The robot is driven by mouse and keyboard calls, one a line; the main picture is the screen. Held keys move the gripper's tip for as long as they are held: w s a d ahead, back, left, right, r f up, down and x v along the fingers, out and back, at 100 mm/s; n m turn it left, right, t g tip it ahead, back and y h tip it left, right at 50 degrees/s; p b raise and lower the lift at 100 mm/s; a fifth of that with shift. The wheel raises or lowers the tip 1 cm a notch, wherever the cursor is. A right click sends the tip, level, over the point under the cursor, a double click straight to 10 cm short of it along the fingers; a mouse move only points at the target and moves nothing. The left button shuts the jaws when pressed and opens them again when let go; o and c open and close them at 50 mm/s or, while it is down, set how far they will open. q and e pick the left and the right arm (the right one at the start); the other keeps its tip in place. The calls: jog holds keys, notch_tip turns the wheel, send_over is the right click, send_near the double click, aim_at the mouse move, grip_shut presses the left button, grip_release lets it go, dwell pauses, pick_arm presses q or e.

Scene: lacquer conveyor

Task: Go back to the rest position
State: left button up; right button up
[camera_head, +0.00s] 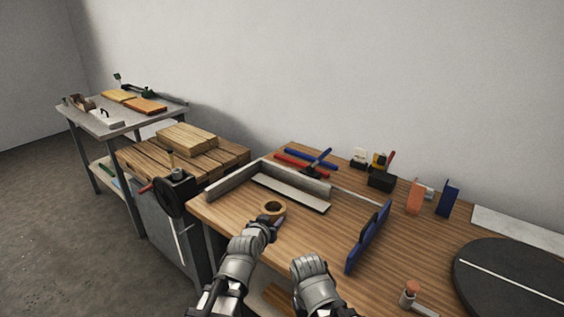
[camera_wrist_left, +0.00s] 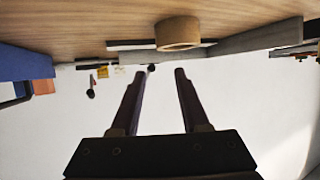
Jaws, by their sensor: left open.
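My left gripper (camera_head: 275,223) is over the wooden workbench (camera_head: 310,235), close to a roll of tan tape (camera_head: 273,208). In the left wrist view its two dark fingers (camera_wrist_left: 155,72) stand apart with nothing between them. That view looks upside down, with the bench along the top and the tape roll (camera_wrist_left: 178,34) beyond the fingertips. I cannot tell whether the gripper touches the tape. My right arm (camera_head: 312,272) is folded at the bottom middle of the head view; its gripper does not show.
A blue upright panel (camera_head: 368,240) stands on the bench right of my arms. A dark round turntable (camera_head: 515,277) is at the far right. A grey L-shaped fence (camera_head: 238,182) is at the bench's left end. A vise handwheel (camera_head: 170,197) is on the neighbouring bench.

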pick_arm(q)
jog(key=s+g+p, duration=0.1)
jog(key=s+d, duration=0.1)
jog(key=s+d+f+g+p, duration=0.1)
jog(key=shift+s+m+g+p, duration=0.25)
jog(key=shift+m+g+p, duration=0.05)
jog(key=shift+p, duration=0.05)
jog(key=s+a+f+g+y+p, duration=0.1)
jog(key=s+g+y+p, duration=0.3)
jog(key=s, duration=1.8)
jog(key=a+g+p, duration=0.1)
jog(key=g+p, duration=0.3)
jog(key=g, duration=0.2)
jog(key=shift+a+g+y, duration=0.15)
jog(key=shift+g+y, duration=0.15)
jog(key=shift+g, duration=0.1)
jog(key=shift+w, duration=0.1)
